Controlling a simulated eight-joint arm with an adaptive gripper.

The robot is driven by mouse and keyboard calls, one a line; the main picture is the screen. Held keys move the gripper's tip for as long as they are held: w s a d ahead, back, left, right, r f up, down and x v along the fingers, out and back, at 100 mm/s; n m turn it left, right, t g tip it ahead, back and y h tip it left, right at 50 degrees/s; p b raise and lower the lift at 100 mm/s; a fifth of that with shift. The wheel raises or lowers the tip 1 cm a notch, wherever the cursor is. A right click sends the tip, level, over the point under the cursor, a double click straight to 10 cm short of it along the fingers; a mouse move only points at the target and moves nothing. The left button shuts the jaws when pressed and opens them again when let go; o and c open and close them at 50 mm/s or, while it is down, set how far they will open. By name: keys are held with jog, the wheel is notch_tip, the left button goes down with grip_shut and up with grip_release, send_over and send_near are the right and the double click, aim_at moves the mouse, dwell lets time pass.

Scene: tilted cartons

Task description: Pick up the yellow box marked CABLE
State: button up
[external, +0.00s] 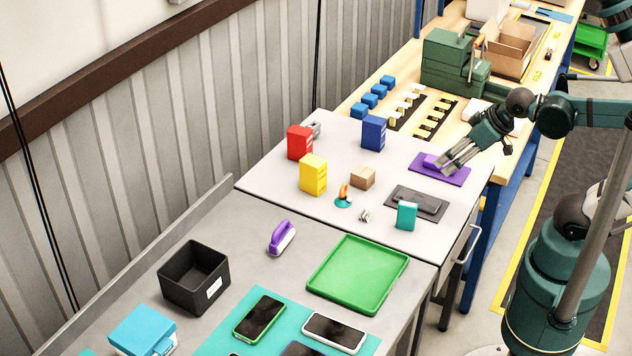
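A yellow box (313,175) stands upright on the light grey table, left of the middle. It has markings on its right face, too small to read. A red box (300,142) of similar shape stands behind it to the left, and a blue box (373,132) stands behind it to the right. My gripper (449,168) is well to the right of the yellow box, low over a purple mat (455,178), pointing down to the left. A small purple thing (432,161) lies on the mat beside the fingertips. Whether the fingers touch it or are apart is unclear.
A brown carton (362,177) and an orange-and-teal item (343,196) sit close to the yellow box's right. A teal box (406,215) and dark flat tray (418,202) lie further right. A green tray (358,276) and black bin (194,277) stand in front.

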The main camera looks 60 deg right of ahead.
jog(key=shift+o, duration=1.3)
jog(key=shift+w+r, duration=0.1)
jog(key=shift+r, duration=0.05)
jog(key=w+a+r+g+p, duration=0.1)
jog(key=w+a+r+p, duration=0.1)
jog(key=w+r+p, duration=0.6)
jog(key=m+g+p, duration=0.1)
jog(key=g+p, duration=0.3)
jog(key=p, duration=0.8)
send_near(315, 160)
jog(key=f, duration=0.3)
jog(key=w+f, duration=0.1)
jog(key=f, duration=0.1)
jog(key=shift+f, duration=0.15)
jog(key=shift+w+a+f+p, duration=0.2)
jog(key=shift+f+p, duration=0.1)
jog(key=shift+f, duration=0.3)
